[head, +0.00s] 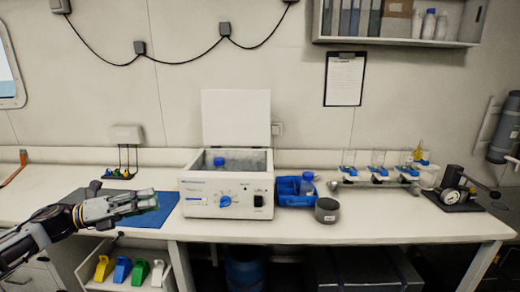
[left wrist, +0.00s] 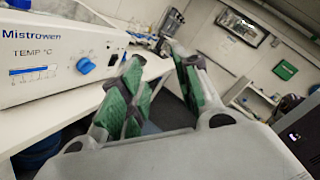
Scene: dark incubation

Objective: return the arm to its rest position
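My left gripper (head: 148,201) reaches in from the left in the head view, above the blue mat (head: 162,216) and left of the white incubator (head: 226,205). In the left wrist view its two green-padded fingers (left wrist: 158,88) stand apart with nothing between them. The incubator's lid (head: 236,117) is raised, and a blue-capped bottle (head: 219,162) shows inside. The incubator's front also fills the left of the wrist view (left wrist: 55,62). My right gripper is not in view.
Right of the incubator are a blue tray (head: 291,201) holding a bottle, a grey cup (head: 327,211) and a rack of blue-based vessels (head: 378,174). A gauge device (head: 452,196) stands farther right. The bench's front right is clear. Coloured scoops (head: 122,270) sit on a shelf below.

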